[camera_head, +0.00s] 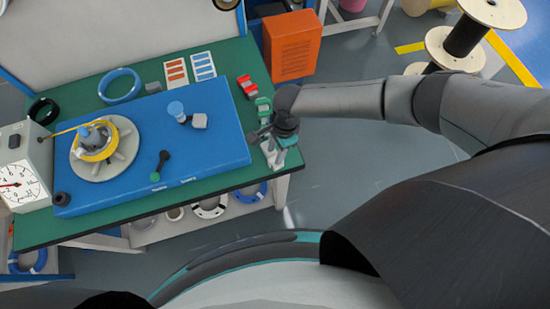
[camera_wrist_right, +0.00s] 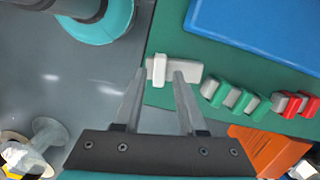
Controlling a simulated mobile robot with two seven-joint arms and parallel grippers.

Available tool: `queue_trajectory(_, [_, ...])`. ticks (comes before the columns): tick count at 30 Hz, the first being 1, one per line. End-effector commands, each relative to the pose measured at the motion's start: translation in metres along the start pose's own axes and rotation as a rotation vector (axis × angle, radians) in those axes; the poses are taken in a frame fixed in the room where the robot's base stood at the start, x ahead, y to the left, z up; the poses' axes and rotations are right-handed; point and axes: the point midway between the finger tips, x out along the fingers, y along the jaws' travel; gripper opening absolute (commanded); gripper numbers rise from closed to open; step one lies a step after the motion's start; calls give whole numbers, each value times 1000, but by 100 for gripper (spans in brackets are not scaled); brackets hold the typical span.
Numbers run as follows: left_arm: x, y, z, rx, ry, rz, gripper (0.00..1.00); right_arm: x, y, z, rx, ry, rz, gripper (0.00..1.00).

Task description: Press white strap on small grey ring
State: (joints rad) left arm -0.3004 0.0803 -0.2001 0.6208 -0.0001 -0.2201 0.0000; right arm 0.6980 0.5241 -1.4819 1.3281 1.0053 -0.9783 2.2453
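The white strap (camera_wrist_right: 188,69), a pale blocky clip, lies on the green table near its right edge in the right wrist view. My right gripper (camera_wrist_right: 160,75) is open, its two fingertips on either side of the strap's upright part, with no clear contact. In the head view my right gripper (camera_head: 274,146) is at the table's right edge and largely hides the strap. My left gripper is not in view.
Several green clips (camera_wrist_right: 231,97) and red clips (camera_wrist_right: 289,104) lie in a row beside the strap. The blue board (camera_head: 215,160) carries a round fixture with a yellow coil (camera_head: 103,152). A gauge box (camera_head: 20,170) stands at left. An orange bin (camera_head: 292,46) stands behind.

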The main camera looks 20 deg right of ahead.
Motion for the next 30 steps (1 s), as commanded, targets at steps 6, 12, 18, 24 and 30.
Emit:
queue_trajectory(6, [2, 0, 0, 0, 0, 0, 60, 3, 0, 0, 0, 0, 1, 40])
queue_trajectory(12, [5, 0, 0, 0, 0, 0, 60, 8, 0, -1, 0, -1, 1, 40])
queue_trajectory(18, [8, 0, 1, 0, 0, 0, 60, 13, 0, -2, 0, -1, 1, 40])
queue_trajectory(24, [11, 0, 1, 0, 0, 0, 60, 18, 0, -3, 0, 0, 1, 40])
queue_trajectory(30, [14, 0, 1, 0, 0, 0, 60, 23, 0, -3, 1, 0, 1, 40])
